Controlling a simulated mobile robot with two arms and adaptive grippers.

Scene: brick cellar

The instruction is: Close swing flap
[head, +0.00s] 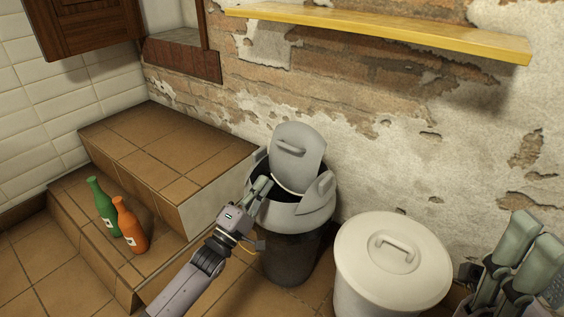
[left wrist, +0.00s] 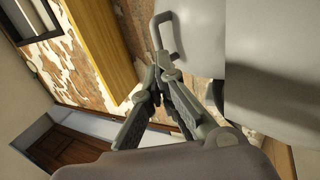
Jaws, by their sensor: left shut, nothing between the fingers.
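The swing flap (head: 305,165) is a grey panel with a bar handle, standing raised and tilted back towards the wall at the top of a dark round bin (head: 290,255). The bin's grey collar (head: 288,217) surrounds a dark opening below the flap. My left gripper (head: 264,186) is shut and empty at the left of the opening, close to the flap's lower left edge; I cannot tell whether it touches. In the left wrist view my left gripper (left wrist: 157,85) is beside the flap's grey surface and handle (left wrist: 166,38). My right gripper (head: 522,250) is open at the right edge, away from the bin.
A second bin with a closed cream lid (head: 365,265) stands to the right. A tiled step (head: 165,150) lies left, with a green bottle (head: 103,208) and an orange bottle (head: 130,226) on its lower level. A yellow shelf (head: 390,30) hangs on the wall above.

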